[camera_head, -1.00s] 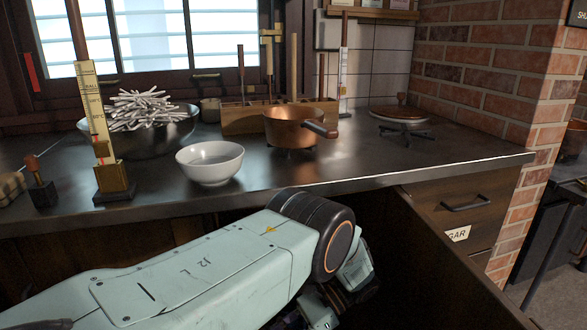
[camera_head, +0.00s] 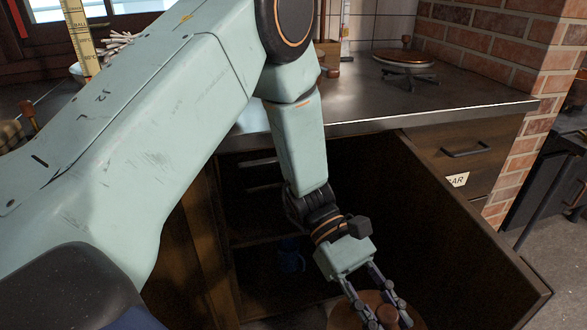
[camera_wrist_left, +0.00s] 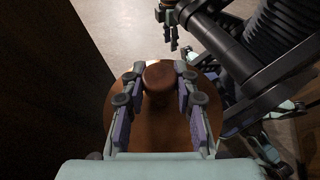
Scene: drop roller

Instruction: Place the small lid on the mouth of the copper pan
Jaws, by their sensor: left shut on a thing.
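My left gripper (camera_head: 378,308) reaches down in front of the counter, at the bottom of the head view. It is shut on the knob of the small lid (camera_head: 350,316), a round brown disc partly cut off by the frame. In the left wrist view the lid (camera_wrist_left: 150,132) lies below my fingers (camera_wrist_left: 157,88), its round knob between them. The copper pan is hidden behind my left arm; only what looks like its handle end (camera_head: 330,72) shows on the counter.
A second round lid-like piece with a knob (camera_head: 404,56) sits on a dark stand on the counter (camera_head: 450,95). The open cabinet (camera_head: 375,190) below has wooden side panels. A brick wall (camera_head: 500,70) closes the right side. The counter's right front is clear.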

